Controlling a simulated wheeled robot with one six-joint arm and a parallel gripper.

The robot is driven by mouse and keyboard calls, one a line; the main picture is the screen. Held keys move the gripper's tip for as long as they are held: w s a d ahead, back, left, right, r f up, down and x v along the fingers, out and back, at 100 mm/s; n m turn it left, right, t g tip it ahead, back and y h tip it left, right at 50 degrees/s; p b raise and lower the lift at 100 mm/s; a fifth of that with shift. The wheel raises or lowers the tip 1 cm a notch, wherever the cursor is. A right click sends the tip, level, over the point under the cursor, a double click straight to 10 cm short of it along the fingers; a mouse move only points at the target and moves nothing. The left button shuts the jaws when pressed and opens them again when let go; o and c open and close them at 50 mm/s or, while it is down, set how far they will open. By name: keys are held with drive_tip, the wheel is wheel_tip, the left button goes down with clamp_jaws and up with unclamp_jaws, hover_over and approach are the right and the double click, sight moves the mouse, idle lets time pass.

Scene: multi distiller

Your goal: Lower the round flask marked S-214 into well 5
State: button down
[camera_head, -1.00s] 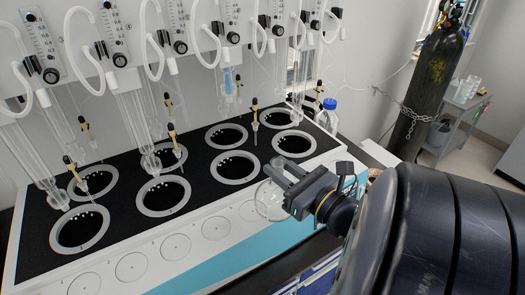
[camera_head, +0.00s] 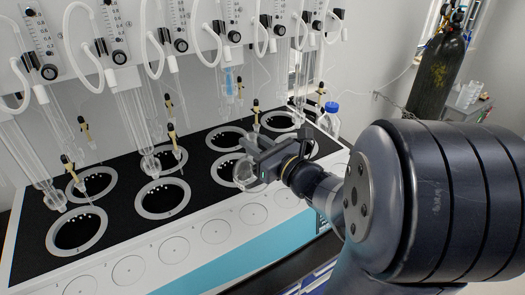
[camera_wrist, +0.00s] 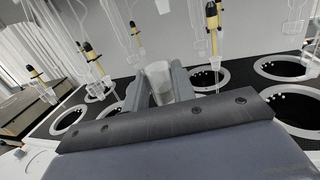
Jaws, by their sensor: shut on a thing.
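My gripper (camera_head: 256,152) is shut on a clear round flask (camera_head: 243,179). The flask's glass neck (camera_wrist: 159,78) stands between the two fingers in the wrist view. In the head view the round body overlaps the right part of the third front-row well (camera_head: 223,170). I cannot tell how high it is above the rim. The mark S-214 is not readable, nor are the well numbers.
The black-topped heating block (camera_head: 120,208) has two rows of grey-ringed wells. A blue-capped bottle (camera_head: 330,120) stands behind my gripper. A gas cylinder (camera_head: 440,75) stands at the right.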

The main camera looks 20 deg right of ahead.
drive_tip(key=w+d+f+x, duration=0.1)
drive_tip(key=d+x, duration=0.1)
drive_tip(key=x, duration=0.9)
wheel_tip(320, 180, down, 7)
drive_tip(key=b, duration=0.7)
drive_tip(key=shift+s+f, duration=0.15)
drive_tip(key=shift+s, duration=0.05)
drive_tip(key=shift+s+f+b, duration=0.1)
drive_tip(key=shift+f+b, duration=0.5)
drive_tip(key=shift+b, duration=0.4)
drive_tip(key=c, duration=1.1)
unclamp_jaws()
drive_tip(key=b+v, duration=0.1)
drive_tip(key=v, duration=1)
drive_tip(key=shift+d, duration=0.1)
